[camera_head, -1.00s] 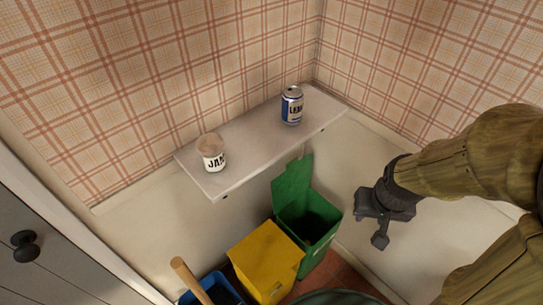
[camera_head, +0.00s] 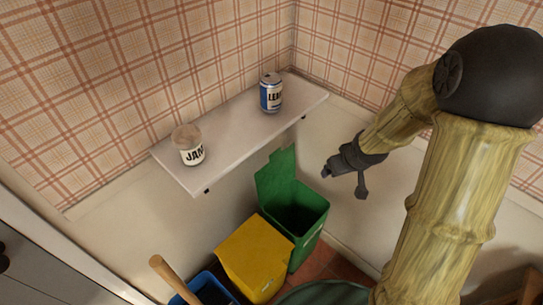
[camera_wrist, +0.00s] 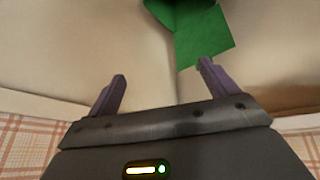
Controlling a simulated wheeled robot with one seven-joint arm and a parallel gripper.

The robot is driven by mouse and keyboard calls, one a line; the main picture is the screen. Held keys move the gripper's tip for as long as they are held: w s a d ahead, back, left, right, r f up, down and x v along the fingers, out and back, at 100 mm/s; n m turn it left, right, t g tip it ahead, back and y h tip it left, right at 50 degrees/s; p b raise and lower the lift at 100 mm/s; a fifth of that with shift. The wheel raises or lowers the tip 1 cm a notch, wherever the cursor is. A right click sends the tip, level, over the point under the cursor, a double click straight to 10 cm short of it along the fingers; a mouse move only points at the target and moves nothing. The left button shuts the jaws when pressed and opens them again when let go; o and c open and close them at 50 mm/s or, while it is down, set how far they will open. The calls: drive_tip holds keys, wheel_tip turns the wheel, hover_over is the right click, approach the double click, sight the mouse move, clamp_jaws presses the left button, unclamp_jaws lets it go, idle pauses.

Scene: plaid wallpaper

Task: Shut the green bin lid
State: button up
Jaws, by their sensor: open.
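The green bin (camera_head: 302,222) stands in the corner below the shelf. Its green lid (camera_head: 276,175) is raised, leaning up toward the wall, and the bin's dark inside shows. My gripper (camera_head: 342,184) is open and empty, in the air to the right of the raised lid and above the bin's right side. In the wrist view my gripper's two fingers (camera_wrist: 160,85) are spread apart with nothing between them. The green lid (camera_wrist: 205,38) shows beyond the fingertips at the top, apart from them, with part of the bin cut off by the frame.
A closed yellow bin (camera_head: 255,258) stands left of the green one, with a blue bin (camera_head: 212,290) and a wooden handle (camera_head: 172,277) beside it. The shelf (camera_head: 228,122) above holds a jam jar (camera_head: 188,146) and a can (camera_head: 271,93). Walls close the corner.

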drive_tip(key=w+a+f+n+t+y+b, duration=0.1)
drive_tip(key=w+a+f+n+y+b, duration=0.2)
drive_tip(key=w+f, duration=0.4)
drive_tip(key=w+a+f+n+t+y+b, duration=0.2)
drive_tip(key=w+a+f+n+y+b, duration=0.1)
drive_tip(key=w+a+f+y, duration=0.3)
drive_tip(key=shift+w+f+y, duration=0.6)
drive_tip(key=shift+w+f, duration=0.05)
drive_tip(key=shift+f, duration=0.05)
drive_tip(key=shift+f, duration=0.1)
drive_tip(key=x, duration=1.7)
drive_tip(key=shift+f+p, duration=0.15)
drive_tip(key=shift+p, duration=0.15)
drive_tip(key=shift+w, duration=0.1)
drive_tip(key=shift+c, duration=0.3)
